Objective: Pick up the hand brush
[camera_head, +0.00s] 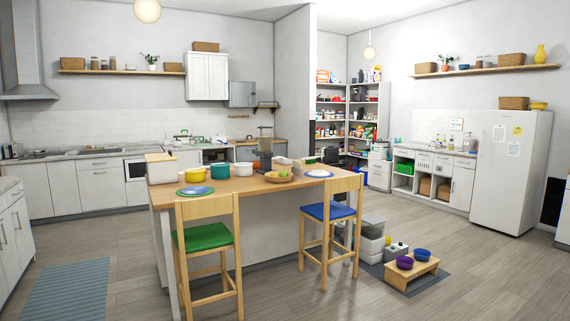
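I cannot make out a hand brush anywhere in the head view; small things at this distance are too small to tell. Neither of my grippers shows in this view. On the floor at the right, a low wooden stand (412,276) holds a purple bowl (404,262) and a blue bowl (422,254). Next to it are a small white container (396,250) and stacked pale bins (371,241), partly hidden by the blue-seated chair.
A wooden-topped island (235,187) with bowls and pots stands in the middle. A green-seated chair (207,238) and a blue-seated chair (329,212) stand in front of it. A striped rug (66,292) lies at left. A white fridge (511,171) stands right. Floor at front right is clear.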

